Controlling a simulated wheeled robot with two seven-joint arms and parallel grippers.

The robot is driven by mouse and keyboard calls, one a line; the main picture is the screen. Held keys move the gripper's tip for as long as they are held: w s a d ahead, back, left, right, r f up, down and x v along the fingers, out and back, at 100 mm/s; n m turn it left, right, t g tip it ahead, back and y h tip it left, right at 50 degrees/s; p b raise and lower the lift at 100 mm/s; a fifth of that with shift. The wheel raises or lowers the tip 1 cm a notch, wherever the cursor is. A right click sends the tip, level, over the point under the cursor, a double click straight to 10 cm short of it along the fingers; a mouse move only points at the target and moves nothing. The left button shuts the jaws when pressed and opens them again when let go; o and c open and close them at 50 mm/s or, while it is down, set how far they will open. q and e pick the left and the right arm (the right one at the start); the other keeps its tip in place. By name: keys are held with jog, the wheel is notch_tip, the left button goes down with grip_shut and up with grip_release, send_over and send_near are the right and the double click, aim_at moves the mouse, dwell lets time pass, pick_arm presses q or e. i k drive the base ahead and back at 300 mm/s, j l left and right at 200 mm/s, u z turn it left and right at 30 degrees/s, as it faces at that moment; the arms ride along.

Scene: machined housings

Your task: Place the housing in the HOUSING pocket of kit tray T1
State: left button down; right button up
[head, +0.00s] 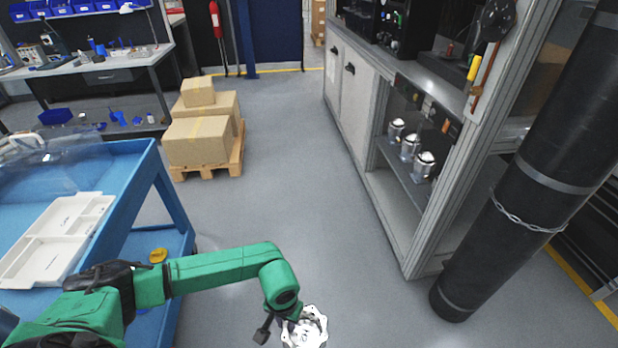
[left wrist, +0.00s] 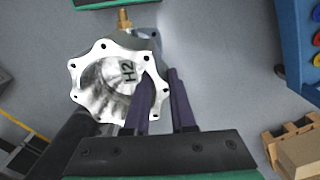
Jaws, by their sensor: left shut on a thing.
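My left gripper (left wrist: 161,74) is shut on the wall of a silver machined housing (left wrist: 93,80). The housing has a scalloped flange with bolt holes, an open hollow marked "H2" and a brass fitting on its side. In the head view the housing (head: 311,330) hangs over the floor at the bottom edge, partly cut off, with its flange toward the camera. A white kit tray (head: 35,262) with several compartments lies on the blue cart at the left, away from the gripper. Its compartments look empty; no label is readable. My right gripper is not in view.
The blue cart (head: 128,150) has a yellow item (head: 158,255) on its lower shelf. Boxes (head: 198,140) stand on a pallet behind. Several silver housings (head: 424,166) stand on the cabinet shelf at right, near a chained black cylinder (head: 540,160). The floor between is clear.

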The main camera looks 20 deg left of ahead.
aim_at(52, 261)
jog(key=i+j+u, duration=0.1)
jog(key=i+u, duration=0.15)
jog(key=u, duration=0.2)
jog(key=i+u, duration=0.2)
jog(key=u, duration=0.25)
jog(key=i+u, duration=0.25)
jog(key=u, duration=0.15)
jog(key=i+l+u, duration=0.15)
jog(key=u, duration=0.3)
jog(key=i+l+u, duration=0.25)
jog(key=u, duration=0.2)
jog(key=i+l+u, duration=0.15)
jog(key=l+u, duration=0.15)
jog(key=u, duration=0.15)
